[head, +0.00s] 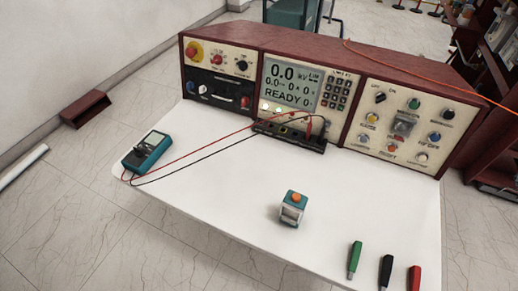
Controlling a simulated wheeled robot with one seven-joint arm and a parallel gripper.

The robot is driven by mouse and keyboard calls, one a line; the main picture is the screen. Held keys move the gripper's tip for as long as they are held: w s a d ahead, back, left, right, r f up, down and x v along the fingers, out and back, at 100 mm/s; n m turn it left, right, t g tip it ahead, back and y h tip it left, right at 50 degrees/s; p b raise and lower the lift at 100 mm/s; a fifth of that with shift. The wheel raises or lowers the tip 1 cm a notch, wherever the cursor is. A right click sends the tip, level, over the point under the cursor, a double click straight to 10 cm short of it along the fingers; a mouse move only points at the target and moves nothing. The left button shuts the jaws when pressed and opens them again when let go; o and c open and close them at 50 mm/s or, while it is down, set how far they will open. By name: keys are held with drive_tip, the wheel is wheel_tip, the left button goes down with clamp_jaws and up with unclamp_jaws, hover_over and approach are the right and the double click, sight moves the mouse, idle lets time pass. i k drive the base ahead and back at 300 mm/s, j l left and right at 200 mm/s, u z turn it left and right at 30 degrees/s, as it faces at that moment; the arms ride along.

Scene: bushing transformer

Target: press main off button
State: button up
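The control console (250,50) is a dark red cabinet along the back of the white table. The labels are too small to read surely, so I cannot tell which is the main off button. The left panel has a large red button (195,50) on a yellow base. My gripper is not in view.
The white table (215,200) has free room at its front left. A teal meter (147,151) with red and black leads, a small box with an orange button (292,208), a dark terminal strip (289,136) and green, black and red probes (385,272) lie on it.

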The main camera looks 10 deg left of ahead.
sight(448, 115)
drive_tip(key=i+l+u, duration=0.1)
drive_tip(key=l+u, duration=0.35)
drive_tip(key=l, duration=0.15)
drive_tip(key=l+u, duration=0.4)
drive_tip(key=l, duration=0.9)
drive_tip(key=k+l+u, duration=0.1)
drive_tip(key=l, duration=0.55)
